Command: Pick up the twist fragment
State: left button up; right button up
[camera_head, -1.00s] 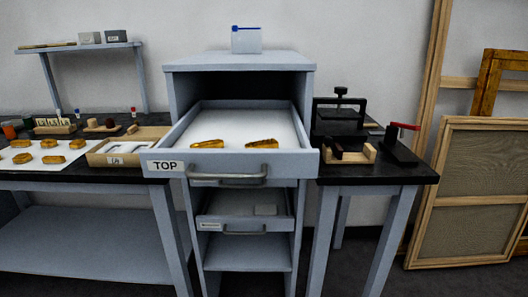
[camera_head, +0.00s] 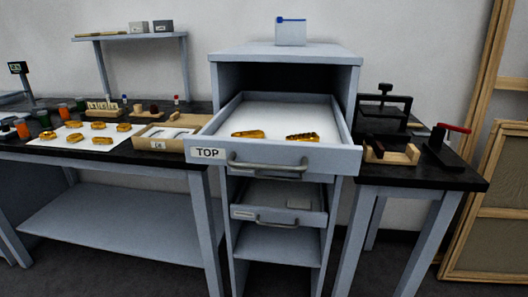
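Two small gilt fragments lie apart in the open top drawer (camera_head: 225,125), which carries a TOP label. The left fragment (camera_head: 248,134) is long and fairly low. The right fragment (camera_head: 302,137) has dark notches or ridges along it. Several more gilt fragments lie on a white sheet (camera_head: 60,146) on the left bench, one of them near the sheet's front edge (camera_head: 102,141). I cannot tell at this size which one is the twist fragment. Neither of my grippers is in view.
A lower drawer (camera_head: 245,212) is partly open, with a grey block inside. A wooden tray (camera_head: 150,144) sits on the left bench beside the cabinet. A black press (camera_head: 384,112) and a red-handled tool (camera_head: 445,148) stand on the right bench. Framed panels (camera_head: 490,240) lean at the right.

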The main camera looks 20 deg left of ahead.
aim_at(309, 137)
jog(key=j+u, duration=0.15)
jog(key=j, duration=0.35)
jog(key=i+j+u, duration=0.1)
jog(key=j, duration=0.4)
jog(key=i+j+u, duration=0.15)
jog(key=j, duration=0.35)
jog(key=k, duration=0.05)
